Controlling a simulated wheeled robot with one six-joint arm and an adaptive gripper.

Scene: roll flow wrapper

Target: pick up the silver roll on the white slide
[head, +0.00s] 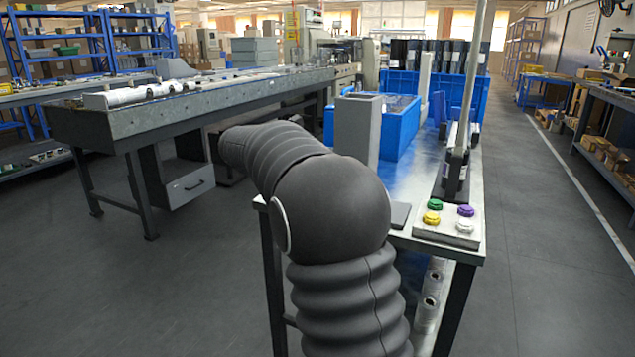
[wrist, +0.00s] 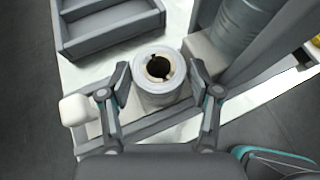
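In the wrist view, a silver roll (wrist: 158,70) stands with its hollow end facing the camera, showing a dark core hole with a tan rim. It sits over a pale, white surface (wrist: 82,72), which looks like the slide. My gripper (wrist: 160,84) has one finger on each side of the roll, spread about as wide as the roll. The finger pads are close to its sides, and I see no clear grip; contact is hard to judge. In the head view, my arm's dark sleeve hides the gripper, and I cannot make out this roll there.
A grey divided tray (wrist: 108,22) lies at the upper left of the wrist view; a larger grey cylinder (wrist: 245,25) stands upper right beside grey bars. In the head view, a metal table holds a blue bin (head: 400,130), a grey box (head: 358,130) and a button panel (head: 448,224).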

